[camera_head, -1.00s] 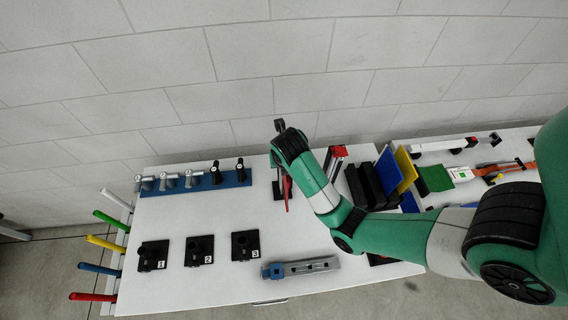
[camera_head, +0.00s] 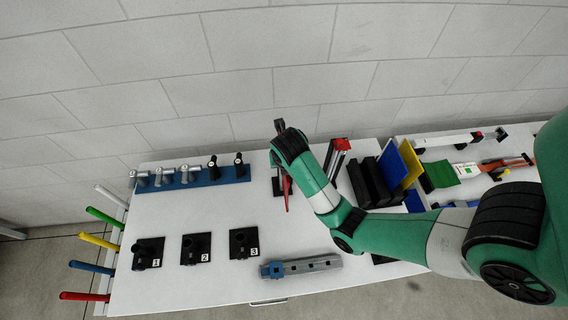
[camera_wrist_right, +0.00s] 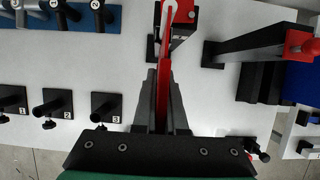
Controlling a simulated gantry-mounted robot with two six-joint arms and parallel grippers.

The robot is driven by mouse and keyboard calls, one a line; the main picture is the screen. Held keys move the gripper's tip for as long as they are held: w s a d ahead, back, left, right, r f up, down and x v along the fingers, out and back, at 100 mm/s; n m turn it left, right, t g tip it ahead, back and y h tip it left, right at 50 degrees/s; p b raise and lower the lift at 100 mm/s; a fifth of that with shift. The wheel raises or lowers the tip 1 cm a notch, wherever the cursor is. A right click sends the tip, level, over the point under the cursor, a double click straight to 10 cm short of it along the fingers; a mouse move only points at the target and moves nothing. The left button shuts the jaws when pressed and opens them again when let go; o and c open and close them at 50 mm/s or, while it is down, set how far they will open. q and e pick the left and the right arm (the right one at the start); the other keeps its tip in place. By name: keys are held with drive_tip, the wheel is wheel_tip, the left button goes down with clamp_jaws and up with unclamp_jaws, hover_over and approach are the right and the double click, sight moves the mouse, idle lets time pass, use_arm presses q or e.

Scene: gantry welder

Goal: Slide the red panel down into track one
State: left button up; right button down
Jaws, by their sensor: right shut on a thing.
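My right gripper (camera_wrist_right: 162,75) is shut on a narrow red piece (camera_wrist_right: 165,45), seen edge-on between the fingers in the wrist view. I cannot tell from this angle whether it is the red panel. In the head view the red piece (camera_head: 287,193) shows beside my right wrist, above the white bench (camera_head: 210,215). A red part on a black mount (camera_wrist_right: 183,18) stands just beyond the fingertips. Upright black slabs (camera_head: 372,180) stand to the right, beside a blue panel (camera_head: 393,163) and a yellow panel (camera_head: 409,160). No track number is legible on them. My left gripper is out of view.
A red-topped post with a black bar (camera_head: 338,155) stands between my right wrist and the slabs. A blue rack of tools (camera_head: 205,176) is at the back left. Black blocks numbered 1, 2 and 3 (camera_head: 243,242) and a grey-blue tool (camera_head: 300,267) are in front.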

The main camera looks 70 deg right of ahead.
drive_tip(key=shift+f+b, duration=5.15)
drive_tip(key=shift+f, duration=0.2)
drive_tip(key=c, duration=1.4)
unclamp_jaws()
drive_tip(key=o, duration=0.5)
drive_tip(key=shift+r, duration=0.15)
drive_tip(key=p+v, duration=1.1)
drive_tip(key=p, duration=0.1)
drive_tip(key=shift+r, duration=0.2)
drive_tip(key=shift+a, duration=0.15)
